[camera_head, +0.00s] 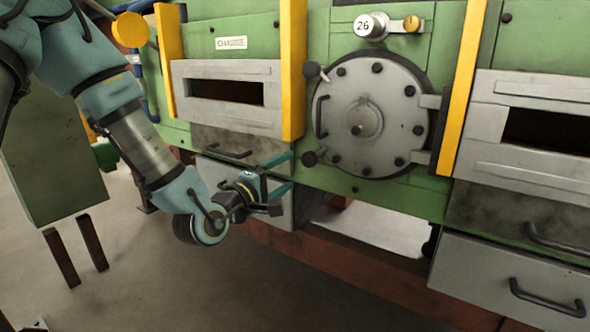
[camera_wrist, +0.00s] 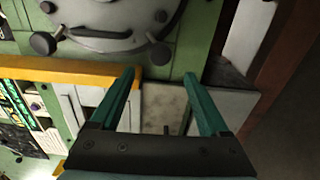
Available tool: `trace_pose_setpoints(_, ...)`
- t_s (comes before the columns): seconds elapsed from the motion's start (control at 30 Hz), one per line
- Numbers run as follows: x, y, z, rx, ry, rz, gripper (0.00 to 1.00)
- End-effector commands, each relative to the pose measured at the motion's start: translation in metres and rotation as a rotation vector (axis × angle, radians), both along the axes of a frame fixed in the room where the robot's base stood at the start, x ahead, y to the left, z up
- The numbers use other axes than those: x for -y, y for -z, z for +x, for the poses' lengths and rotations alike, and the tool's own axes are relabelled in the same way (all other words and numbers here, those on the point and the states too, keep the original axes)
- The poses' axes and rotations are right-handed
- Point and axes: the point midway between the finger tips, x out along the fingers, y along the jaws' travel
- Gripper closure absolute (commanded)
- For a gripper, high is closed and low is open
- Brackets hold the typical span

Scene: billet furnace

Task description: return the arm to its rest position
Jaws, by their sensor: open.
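My gripper (camera_head: 282,174) is open and empty in the head view, with its two teal fingers apart. It is in front of the lower left part of the green furnace front (camera_head: 272,110), below the slot marked CHARGE and left of the round door. My arm comes down from the upper left and bends at the wrist low in the picture. In the wrist view my gripper (camera_wrist: 162,78) shows both fingers spread with nothing between them. Whether the fingers touch the furnace front cannot be told.
The round bolted door (camera_head: 375,115) is at the centre right, with knobs on its left. Yellow posts (camera_head: 293,70) stand out from the front. A grey drawer (camera_head: 510,280) with a handle is at the lower right. A green cabinet (camera_head: 55,160) is at left. Floor (camera_head: 190,285) in front is clear.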

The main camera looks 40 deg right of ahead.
Motion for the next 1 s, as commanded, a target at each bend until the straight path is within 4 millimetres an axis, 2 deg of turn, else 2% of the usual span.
trace_pose_setpoints(0.13, -0.008, 0.0, -0.003, 0.0, 0.001, 0.001, 0.21)
trace_pose_setpoints(0.73, -0.01, 0.0, 0.0, 0.01, -0.005, 0.016, 0.21)
trace_pose_setpoints(0.87, -0.029, 0.006, 0.025, 0.098, -0.041, 0.164, 0.21)
trace_pose_setpoints(0.97, -0.066, 0.017, 0.061, 0.212, -0.086, 0.397, 0.21)
trace_pose_setpoints(1.0, -0.088, 0.021, 0.076, 0.255, -0.103, 0.51, 0.21)
